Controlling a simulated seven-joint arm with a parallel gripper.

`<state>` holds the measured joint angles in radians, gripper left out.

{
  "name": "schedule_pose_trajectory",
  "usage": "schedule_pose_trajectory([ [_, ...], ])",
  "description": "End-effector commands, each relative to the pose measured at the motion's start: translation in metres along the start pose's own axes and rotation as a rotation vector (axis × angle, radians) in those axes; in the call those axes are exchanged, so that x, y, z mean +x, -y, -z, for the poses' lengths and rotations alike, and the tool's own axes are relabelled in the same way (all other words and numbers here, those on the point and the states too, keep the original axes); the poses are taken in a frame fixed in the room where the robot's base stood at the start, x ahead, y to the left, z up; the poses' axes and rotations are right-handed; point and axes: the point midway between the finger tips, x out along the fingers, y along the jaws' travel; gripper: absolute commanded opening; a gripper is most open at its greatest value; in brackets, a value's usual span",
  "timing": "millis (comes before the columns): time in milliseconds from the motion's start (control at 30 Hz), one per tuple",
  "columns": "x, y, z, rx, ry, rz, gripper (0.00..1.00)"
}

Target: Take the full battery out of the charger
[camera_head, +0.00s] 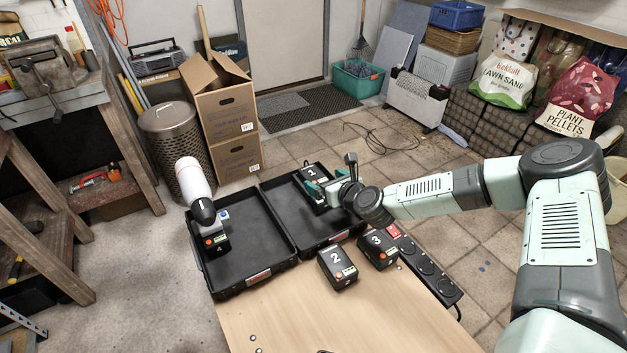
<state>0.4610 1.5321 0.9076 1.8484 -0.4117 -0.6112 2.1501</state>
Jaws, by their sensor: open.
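A black block marked 1 (310,175) is in the right half of an open black case. My gripper (322,190) is open at this block, with teal fingers close to it. The gripper partly hides the block, and I cannot tell whether the fingers touch it. Black blocks marked 2 (336,270) and 3 (378,250) are on the wooden table in front of the case, with small coloured labels or lights. Another block marked 4 (216,244) is at the foot of a white and black tool (193,180) in the case's left half. I cannot tell which block sits in a charger.
The case's left tray (250,240) is mostly empty, as is the right tray's floor (290,215). A black power strip (432,272) with a red switch runs along the table's right edge, close to block 3. The front of the wooden table (330,325) is largely clear.

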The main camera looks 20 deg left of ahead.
Motion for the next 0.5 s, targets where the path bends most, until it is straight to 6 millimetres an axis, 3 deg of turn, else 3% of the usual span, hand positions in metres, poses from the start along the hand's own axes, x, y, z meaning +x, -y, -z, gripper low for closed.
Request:
schedule_pose_trajectory([
  [300,0.043,-0.001,0.0,-0.004,-0.001,-0.001,0.94],
  [500,0.052,-0.001,0.001,-0.002,-0.001,0.0,0.94],
])
